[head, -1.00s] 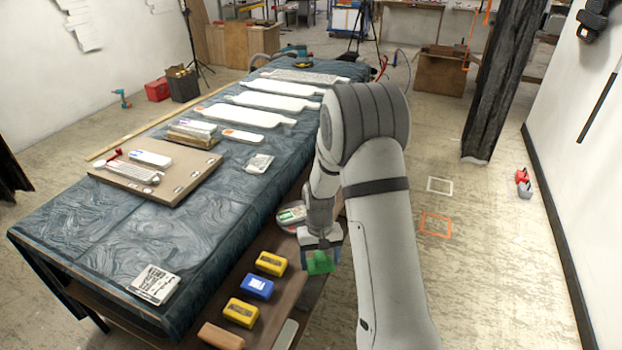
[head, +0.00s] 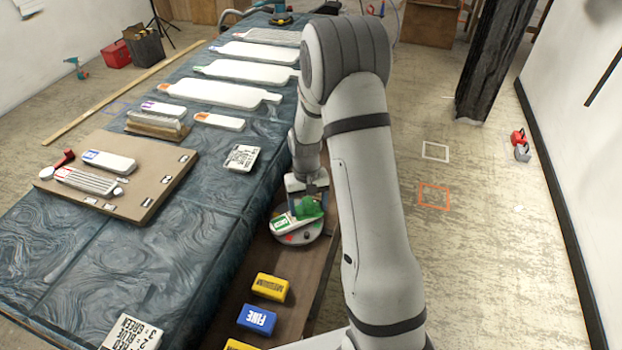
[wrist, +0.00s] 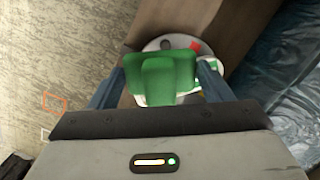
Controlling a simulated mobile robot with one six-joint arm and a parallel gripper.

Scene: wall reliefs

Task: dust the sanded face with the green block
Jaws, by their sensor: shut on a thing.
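My gripper (head: 306,196) is shut on the green block (head: 309,208). In the wrist view the block (wrist: 160,76) sits between the two fingers of my gripper (wrist: 161,88). The block is above or at a round pale dish (head: 308,236), which also shows behind it in the wrist view (wrist: 153,45). A white and green piece (head: 283,224) lies on the dish, partly hidden by the block. I cannot tell whether the block touches it. Several white panels, one of them long with an orange end (head: 215,93), lie on the cloth-covered table (head: 165,255). I cannot tell which face is sanded.
A yellow block (head: 271,287) and a blue block (head: 257,319) sit on the brown side shelf (head: 315,262). A tan board (head: 125,185) with small pieces lies on the table. A printed card (head: 242,157) lies near the table edge. The floor at right is mostly clear.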

